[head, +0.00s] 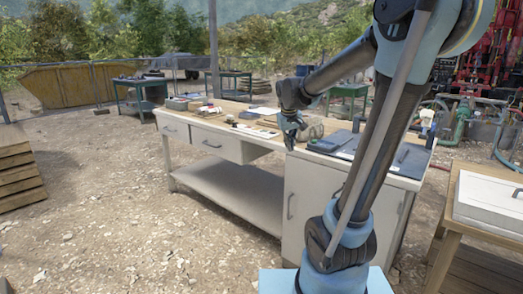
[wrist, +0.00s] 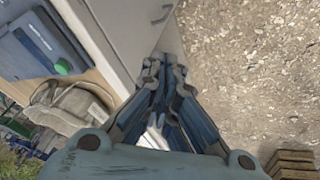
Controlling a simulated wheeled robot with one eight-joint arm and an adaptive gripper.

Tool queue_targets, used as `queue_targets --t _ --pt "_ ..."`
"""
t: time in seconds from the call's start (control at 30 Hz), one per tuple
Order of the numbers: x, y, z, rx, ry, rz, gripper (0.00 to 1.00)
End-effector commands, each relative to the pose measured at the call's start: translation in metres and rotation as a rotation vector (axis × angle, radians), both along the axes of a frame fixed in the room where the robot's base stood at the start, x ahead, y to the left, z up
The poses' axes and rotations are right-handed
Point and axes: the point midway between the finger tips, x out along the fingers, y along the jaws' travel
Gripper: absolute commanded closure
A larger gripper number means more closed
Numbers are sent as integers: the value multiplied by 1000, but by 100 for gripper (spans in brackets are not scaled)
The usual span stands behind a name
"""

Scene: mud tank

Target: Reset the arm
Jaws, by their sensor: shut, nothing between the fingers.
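My arm rises at the right of the head view and bends back down toward the workbench. My gripper (head: 291,143) hangs in front of the bench's front edge, near the corner of its cabinet part. In the wrist view my gripper (wrist: 162,68) has its blue fingers together, with nothing between them. The fingertips point toward the side of the pale cabinet and the gravel ground.
The workbench (head: 231,190) has drawers, a lower shelf and several small items on top. A white case (head: 490,195) lies on a wooden table at the right. Wooden steps (head: 18,170) stand at the left. Open gravel (head: 120,230) lies in front of the bench.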

Motion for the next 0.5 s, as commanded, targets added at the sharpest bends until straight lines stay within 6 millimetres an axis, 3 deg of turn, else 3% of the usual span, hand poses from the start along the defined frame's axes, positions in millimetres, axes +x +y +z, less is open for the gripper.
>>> queue_targets --t 0.1,0.5 --pt "-39 -19 -8 16 21 -36 100" --pt "-157 -59 -52 76 85 -147 100"
